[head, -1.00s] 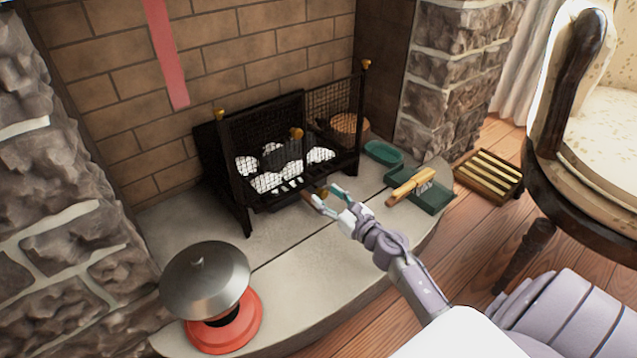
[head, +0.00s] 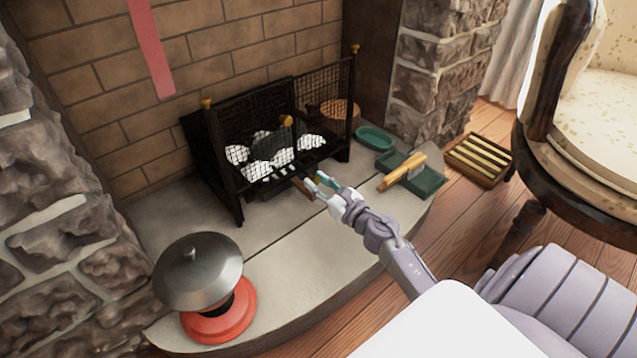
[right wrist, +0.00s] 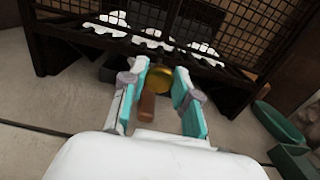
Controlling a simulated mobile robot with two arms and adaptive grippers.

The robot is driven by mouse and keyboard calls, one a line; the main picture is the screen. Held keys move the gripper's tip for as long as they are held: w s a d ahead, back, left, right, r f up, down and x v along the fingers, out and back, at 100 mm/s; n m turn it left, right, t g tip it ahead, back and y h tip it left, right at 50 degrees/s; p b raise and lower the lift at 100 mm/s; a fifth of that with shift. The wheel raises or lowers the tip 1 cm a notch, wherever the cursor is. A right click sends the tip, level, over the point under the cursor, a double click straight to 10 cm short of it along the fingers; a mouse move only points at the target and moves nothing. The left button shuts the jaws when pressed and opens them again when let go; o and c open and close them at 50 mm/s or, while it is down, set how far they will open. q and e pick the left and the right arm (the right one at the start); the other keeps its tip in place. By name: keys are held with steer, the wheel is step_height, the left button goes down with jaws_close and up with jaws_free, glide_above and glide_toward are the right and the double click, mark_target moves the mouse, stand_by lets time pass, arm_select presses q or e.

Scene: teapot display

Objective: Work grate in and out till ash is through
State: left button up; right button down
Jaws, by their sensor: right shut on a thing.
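The black fireplace basket (head: 270,150) stands on the hearth, with mesh panels and brass knobs on its posts. White-grey ash lumps (head: 262,168) lie inside it on the dark bars of the grate (right wrist: 210,62). A brown handle (head: 303,188) with a brass collar (right wrist: 158,80) sticks out at the grate's front. My right gripper (head: 319,184) is at this handle, its teal-padded fingers on either side of the brass and brown part, which also shows in the right wrist view (right wrist: 147,104). The fingers partly hide it. My left gripper is out of view.
A green tray (head: 425,182) with a wooden-handled brush (head: 402,172) lies right of my right gripper. A metal-lidded red pot (head: 200,272) stands front left.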

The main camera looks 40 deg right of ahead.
mark_target(308, 175)
steer(key=w, duration=0.4)
steer(key=shift+a+b, duration=0.15)
steer(key=shift+b, duration=0.2)
steer(key=shift+w+r, duration=0.1)
steer(key=shift+w, duration=0.05)
steer(key=c, duration=0.9)
jaws_free()
steer(key=shift+w, duration=0.15)
steer(key=shift+s+f, duration=0.2)
steer(key=shift+s, duration=0.3)
steer(key=s, duration=0.7)
steer(key=s+d, duration=0.1)
steer(key=s, duration=0.3)
steer(key=shift+r, duration=0.1)
